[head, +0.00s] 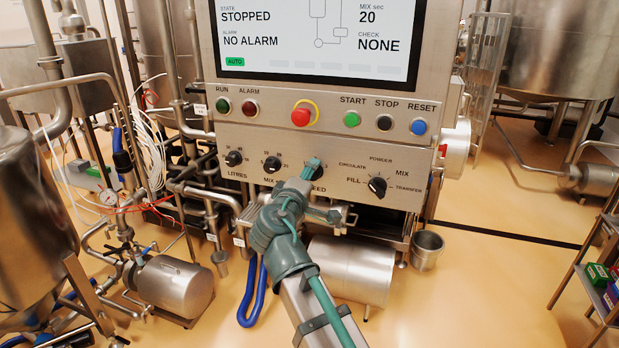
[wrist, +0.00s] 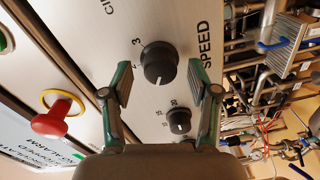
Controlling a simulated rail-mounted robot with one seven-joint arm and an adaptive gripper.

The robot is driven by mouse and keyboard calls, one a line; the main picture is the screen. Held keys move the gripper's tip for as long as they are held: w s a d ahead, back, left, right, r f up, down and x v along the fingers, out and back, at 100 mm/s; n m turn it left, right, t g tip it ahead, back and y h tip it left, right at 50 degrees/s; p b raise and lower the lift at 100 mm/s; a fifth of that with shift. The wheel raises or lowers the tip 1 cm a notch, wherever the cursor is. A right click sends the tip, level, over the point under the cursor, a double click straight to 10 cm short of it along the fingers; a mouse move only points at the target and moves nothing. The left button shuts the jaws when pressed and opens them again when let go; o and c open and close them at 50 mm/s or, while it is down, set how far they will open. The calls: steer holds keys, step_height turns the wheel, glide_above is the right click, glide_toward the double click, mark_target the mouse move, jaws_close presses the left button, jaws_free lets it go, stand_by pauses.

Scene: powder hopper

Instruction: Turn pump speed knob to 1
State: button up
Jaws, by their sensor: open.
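The pump speed knob (wrist: 159,63) is a round black dial with a pale mark. In the wrist view the mark is on its lower side, and I can read a 3 and what looks like a 4 beside the dial. The word SPEED (wrist: 206,47) is printed next to it. My gripper (wrist: 160,82) is open, with one finger on each side of the knob and gaps between. I cannot tell how close the fingertips are to the panel. In the head view my gripper (head: 314,168) covers much of the speed knob (head: 318,177).
The mix-seconds knob (head: 272,165) sits left of the speed knob, and the litres knob (head: 233,158) further left. The mode selector (head: 377,186) is to the right. A red emergency button (head: 301,115) and coloured buttons are above, under the screen (head: 315,38) reading STOPPED.

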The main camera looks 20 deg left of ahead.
steer(key=shift+s, duration=0.1)
steer(key=s, duration=1.2)
steer(key=shift+r, duration=0.2)
steer(key=shift+w+d, duration=0.1)
step_height(320, 180, down, 24)
steer(key=w+d+m+g, duration=0.1)
steer(key=d+m+g, duration=0.2)
steer(key=g, duration=0.4)
steer(key=s+d+f+m+g+h, duration=0.1)
steer(key=d+f+m+g, duration=0.15)
steer(key=d+f, duration=0.7)
steer(key=s+d+f+m+g+h, duration=0.15)
steer(key=d+f+g, duration=0.25)
steer(key=f, duration=1.1)
steer(key=s+d+f+m+g, duration=0.2)
steer(key=s+d+f+g, duration=0.1)
steer(key=s+d+f, duration=0.3)
steer(key=s+d+f+m+g, duration=0.1)
steer(key=s+d+f+g, duration=0.1)
steer(key=s+d+f, duration=0.45)
steer(key=s+d+f+m+g+y, duration=0.1)
steer(key=s+d+f+m+g, duration=0.1)
steer(key=s+d+f, duration=0.3)
steer(key=s+d+f+m+g+y, duration=0.1)
steer(key=s+d+f+m+g, duration=0.2)
steer(key=s+f, duration=0.4)
steer(key=s+d+g, duration=0.1)
steer(key=s+d, duration=0.1)
steer(key=s, duration=0.2)
steer(key=shift+s+d, duration=0.35)
